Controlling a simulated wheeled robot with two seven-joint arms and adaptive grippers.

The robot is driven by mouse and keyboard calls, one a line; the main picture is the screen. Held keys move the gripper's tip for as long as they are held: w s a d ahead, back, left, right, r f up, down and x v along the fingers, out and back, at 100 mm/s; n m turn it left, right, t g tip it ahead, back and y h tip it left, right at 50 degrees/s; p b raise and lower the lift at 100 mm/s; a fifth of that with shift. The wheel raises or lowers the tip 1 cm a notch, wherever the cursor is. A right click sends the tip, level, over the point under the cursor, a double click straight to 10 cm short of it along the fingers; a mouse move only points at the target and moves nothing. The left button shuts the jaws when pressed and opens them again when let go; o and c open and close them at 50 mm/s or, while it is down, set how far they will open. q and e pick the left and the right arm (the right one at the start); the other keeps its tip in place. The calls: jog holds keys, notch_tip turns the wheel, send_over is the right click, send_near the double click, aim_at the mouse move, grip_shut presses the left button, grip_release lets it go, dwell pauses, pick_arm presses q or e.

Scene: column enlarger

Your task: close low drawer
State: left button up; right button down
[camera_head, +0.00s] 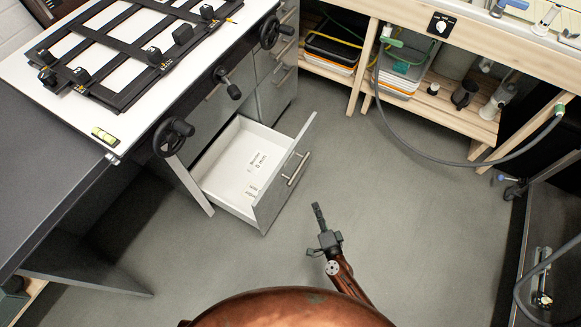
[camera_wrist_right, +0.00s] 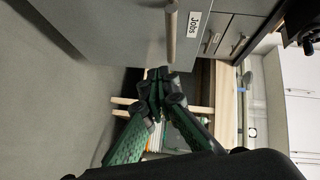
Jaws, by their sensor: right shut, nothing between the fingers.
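The low drawer (camera_head: 237,172) is pulled well out of the cabinet under the enlarger table. Its grey front has a bar handle (camera_head: 298,169), and a white label lies inside it. My right gripper (camera_head: 318,209) is shut and empty, to the right of and apart from the drawer front in the head view. In the right wrist view the shut fingertips (camera_wrist_right: 157,79) are near a grey drawer front (camera_wrist_right: 120,30) with a bar handle (camera_wrist_right: 171,35) and a label reading "Jobs". I cannot tell if they touch it. My left gripper is not in view.
The table (camera_head: 105,137) with a black frame easel (camera_head: 125,50) and black knobs stands above the drawer. A wooden bench (camera_head: 440,110) with trays and bottles on its shelf is at the back right. The floor (camera_head: 400,210) right of the drawer is clear.

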jog(key=w+a+r+m+t+b, duration=0.2)
jog(key=w+a+r+m, duration=0.15)
jog(key=a+r, duration=0.2)
pick_arm(q)
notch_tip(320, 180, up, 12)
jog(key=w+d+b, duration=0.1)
jog(key=b, duration=0.2)
pick_arm(e)
send_near(286, 161)
jog(key=w+d, duration=0.2)
jog(key=w, duration=0.2)
jog(key=a, duration=0.1)
jog(key=w+a+b, duration=0.1)
jog(key=shift+w+a+f, duration=0.15)
jog(key=shift+w+a, duration=0.1)
jog(key=shift+a, duration=0.05)
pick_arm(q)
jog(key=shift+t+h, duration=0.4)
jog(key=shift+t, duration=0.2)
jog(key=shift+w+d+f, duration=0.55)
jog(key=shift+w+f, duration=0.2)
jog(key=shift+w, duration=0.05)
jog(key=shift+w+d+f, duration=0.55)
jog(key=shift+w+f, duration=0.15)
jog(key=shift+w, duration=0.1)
pick_arm(e)
jog(key=shift+w+a+r, duration=0.15)
jog(key=shift+a+r, duration=0.05)
jog(key=shift+a, duration=0.1)
